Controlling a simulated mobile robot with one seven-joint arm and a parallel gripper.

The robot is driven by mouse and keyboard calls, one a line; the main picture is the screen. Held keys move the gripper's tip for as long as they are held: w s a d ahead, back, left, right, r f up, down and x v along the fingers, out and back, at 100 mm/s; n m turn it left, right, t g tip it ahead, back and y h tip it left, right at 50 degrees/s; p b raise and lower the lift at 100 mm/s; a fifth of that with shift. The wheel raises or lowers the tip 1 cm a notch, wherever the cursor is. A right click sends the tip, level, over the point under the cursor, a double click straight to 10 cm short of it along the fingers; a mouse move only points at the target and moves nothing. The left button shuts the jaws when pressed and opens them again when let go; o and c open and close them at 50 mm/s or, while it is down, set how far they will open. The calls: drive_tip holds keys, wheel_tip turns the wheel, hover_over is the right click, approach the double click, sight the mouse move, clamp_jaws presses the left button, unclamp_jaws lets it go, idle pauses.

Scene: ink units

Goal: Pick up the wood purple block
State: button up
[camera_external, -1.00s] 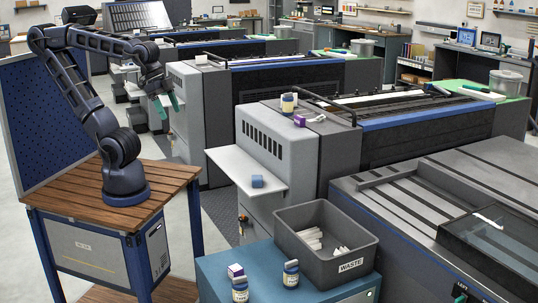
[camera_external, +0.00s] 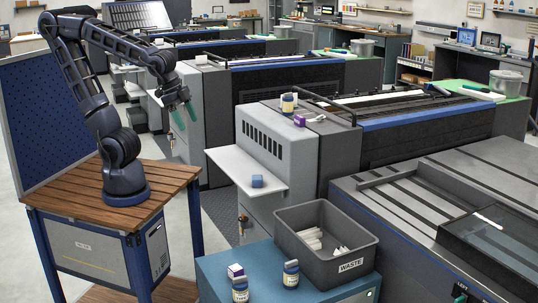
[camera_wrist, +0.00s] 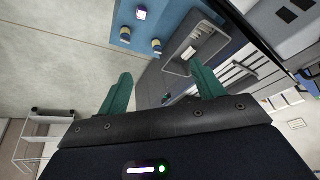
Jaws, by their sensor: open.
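A small purple block (camera_external: 299,120) sits on top of the grey machine, just in front of a cream-and-dark-blue jar. A second block (camera_external: 236,271), purple with a pale face, stands on the blue cabinet near two jars. A similar block shows at the top of the wrist view (camera_wrist: 141,13). The frames do not settle which one is the wood purple block. My gripper (camera_external: 185,116) hangs in the air left of the machines, its green fingers pointing down, well apart from both blocks. In the wrist view its fingers (camera_wrist: 160,70) are spread with nothing between them.
A blue block (camera_external: 257,181) rests on the white shelf. A grey waste bin (camera_external: 348,266) with white scraps stands on the blue cabinet (camera_external: 215,264), behind the jars (camera_external: 240,289). Open floor lies between my wooden stand and the machines.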

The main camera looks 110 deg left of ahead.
drive_tip(key=w+a+f+m, duration=0.1)
drive_tip(key=w+f+m, duration=0.1)
drive_tip(key=w+f, duration=0.7)
drive_tip(key=m+g+h, duration=0.1)
drive_tip(key=m+h, duration=0.2)
drive_tip(key=m, duration=0.1)
hover_over(235, 267)
drive_tip(key=s+a, duration=0.2)
drive_tip(key=s, duration=0.1)
wheel_tip(235, 267, down, 37)
drive_tip(key=shift+x, duration=5.15)
drive_tip(key=c, duration=1.1)
drive_tip(key=shift+o, duration=0.2)
drive_tip(key=shift+r, duration=0.1)
